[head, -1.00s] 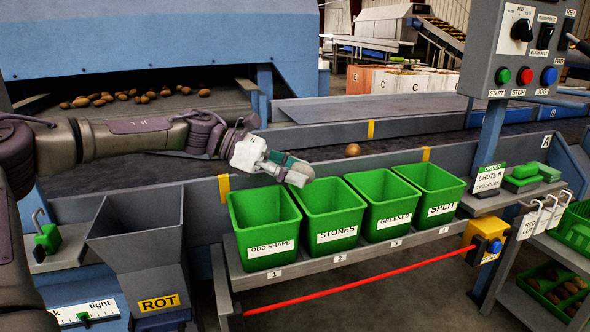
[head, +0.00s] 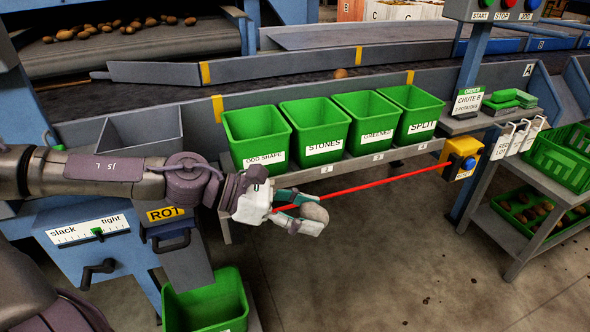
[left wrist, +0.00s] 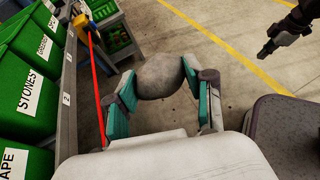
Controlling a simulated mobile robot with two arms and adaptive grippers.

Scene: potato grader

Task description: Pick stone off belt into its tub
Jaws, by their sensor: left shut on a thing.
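A rounded grey stone (head: 316,212) is held in my left gripper (head: 303,213), whose teal-padded fingers are shut on it. They are in front of the tub shelf and lower than the tub rims, over the floor side. In the left wrist view the stone (left wrist: 160,76) sits between the two fingers. The green STONES tub (head: 325,145) is second from the left in the row, behind the gripper; its visible inside looks empty. It also shows at the left of the wrist view (left wrist: 28,95). A dark gripper (left wrist: 280,35), seemingly my right, shows at upper right there; its jaw state is unclear.
The ODD SHAPE tub (head: 262,158) stands left of STONES; GREENED (head: 377,135) and SPLIT (head: 421,126) stand right. A red cord (head: 390,179) runs along the shelf front, near the gripper. One potato (head: 341,73) lies on the belt. Open floor lies in front.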

